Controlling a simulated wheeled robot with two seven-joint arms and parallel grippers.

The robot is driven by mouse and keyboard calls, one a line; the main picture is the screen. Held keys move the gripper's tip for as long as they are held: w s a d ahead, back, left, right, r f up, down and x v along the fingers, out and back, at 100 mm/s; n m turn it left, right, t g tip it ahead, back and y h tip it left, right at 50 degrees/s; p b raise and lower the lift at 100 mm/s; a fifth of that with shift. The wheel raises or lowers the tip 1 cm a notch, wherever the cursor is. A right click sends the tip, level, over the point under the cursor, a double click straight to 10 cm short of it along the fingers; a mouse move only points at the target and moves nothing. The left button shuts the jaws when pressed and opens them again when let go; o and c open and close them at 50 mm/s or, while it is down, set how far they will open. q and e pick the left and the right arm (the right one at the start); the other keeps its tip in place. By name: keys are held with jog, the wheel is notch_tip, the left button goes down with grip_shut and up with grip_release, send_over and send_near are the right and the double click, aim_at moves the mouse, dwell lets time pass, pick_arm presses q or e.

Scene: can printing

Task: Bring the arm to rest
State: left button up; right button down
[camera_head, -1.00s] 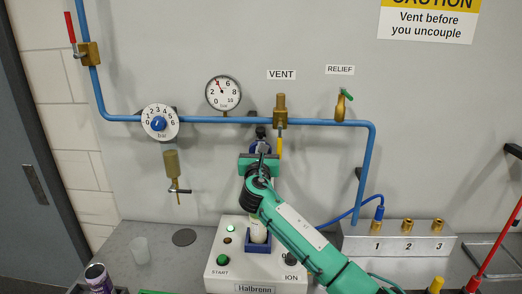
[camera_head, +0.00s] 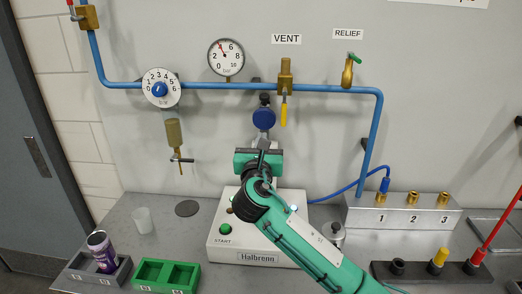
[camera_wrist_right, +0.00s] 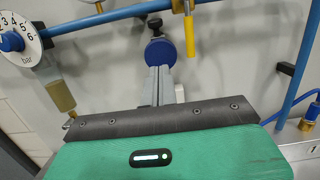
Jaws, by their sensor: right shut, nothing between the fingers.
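My right arm (camera_head: 305,245) is green and reaches up from the lower right in the head view. Its gripper (camera_head: 264,147) is in front of the grey wall, below the blue round knob (camera_head: 263,118) and above the white Halbrenn box (camera_head: 258,258). In the right wrist view the two grey fingers (camera_wrist_right: 160,85) are together, empty, and point toward the blue knob (camera_wrist_right: 160,52). The arm hides the middle of the box. My left gripper is not in view.
A blue pipe (camera_head: 210,86) with gauge and valves crosses the wall. A purple can (camera_head: 101,250) stands in a grey tray (camera_head: 72,272) beside a green tray (camera_head: 164,261). A port block (camera_head: 400,221) and red-handled tool (camera_head: 500,229) are right.

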jog(key=s+d+f+m+g, duration=0.3)
jog(key=s+d+f+m, duration=0.25)
jog(key=f, duration=0.45)
jog(key=s+d+f+m+g, duration=0.45)
jog(key=s+f+m, duration=0.2)
jog(key=f, duration=0.25)
jog(key=s+d+f+m+g, duration=0.2)
jog(key=s+d+f+m, duration=0.4)
jog(key=f, duration=0.4)
jog(key=s+d+f+m+g, duration=0.25)
jog(key=s+d+m, duration=0.2)
jog(key=s, duration=0.45)
jog(key=s+d+f+m+g, duration=0.2)
jog(key=s+d+f+m, duration=0.3)
jog(key=s, duration=0.4)
jog(key=s+d+f+m+g, duration=0.2)
jog(key=s+d+m+g, duration=0.1)
jog(key=s+m, duration=0.45)
notch_tip(320, 180, down, 31)
jog(key=n, duration=0.1)
jog(key=s+d+f+g, duration=0.2)
jog(key=s+d+f, duration=0.1)
jog(key=s+f, duration=1.6)
jog(key=shift+s+d+f, duration=0.15)
jog(key=shift+s+f, duration=0.05)
jog(key=shift+s, duration=0.35)
